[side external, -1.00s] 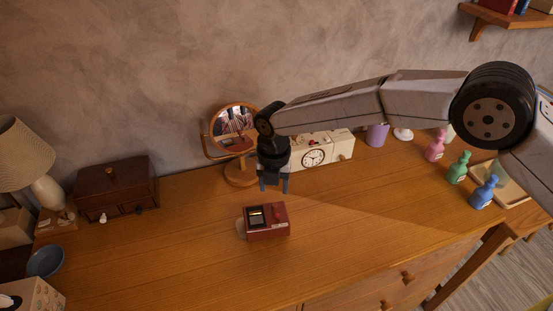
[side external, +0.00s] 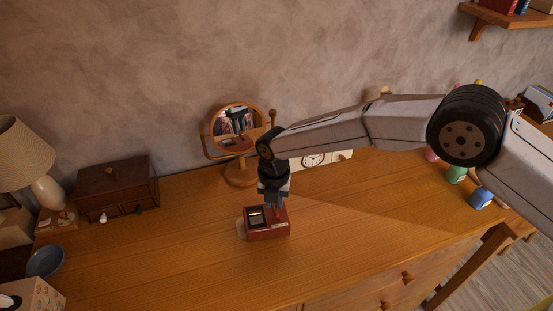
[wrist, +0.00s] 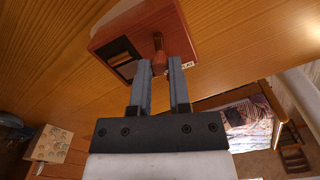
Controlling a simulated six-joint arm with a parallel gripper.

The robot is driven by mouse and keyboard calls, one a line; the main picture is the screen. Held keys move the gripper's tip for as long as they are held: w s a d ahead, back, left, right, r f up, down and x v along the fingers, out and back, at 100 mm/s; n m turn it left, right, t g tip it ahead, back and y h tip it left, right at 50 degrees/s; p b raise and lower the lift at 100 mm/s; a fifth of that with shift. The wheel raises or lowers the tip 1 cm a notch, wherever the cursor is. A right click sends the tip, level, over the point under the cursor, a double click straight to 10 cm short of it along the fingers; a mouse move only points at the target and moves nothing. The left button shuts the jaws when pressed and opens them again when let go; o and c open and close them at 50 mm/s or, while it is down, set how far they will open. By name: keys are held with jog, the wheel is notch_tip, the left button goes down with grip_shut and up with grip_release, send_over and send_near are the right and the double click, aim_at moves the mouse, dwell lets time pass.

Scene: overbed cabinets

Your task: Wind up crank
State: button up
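The crank (wrist: 158,42) is a small reddish-brown handle on top of a small red-brown box (side external: 266,232) with a dark window on its left half. The box also shows in the wrist view (wrist: 112,35), with a small white label beside the crank. My gripper (side external: 275,206) points down over the right part of the box. In the wrist view my gripper (wrist: 160,63) has its two fingers apart, one on each side of the crank's handle end. A narrow gap shows between them; I cannot tell whether either finger touches the handle.
A round wooden mirror (side external: 237,123) and a white clock (side external: 313,160) stand behind the box. A dark wooden chest (side external: 117,187), a lamp (side external: 30,155) and a blue bowl (side external: 45,261) are at left. Bottles stand at right. The dresser top (side external: 190,255) around the box is clear.

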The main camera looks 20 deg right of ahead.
grip_shut()
jog(key=shift+m, duration=0.3)
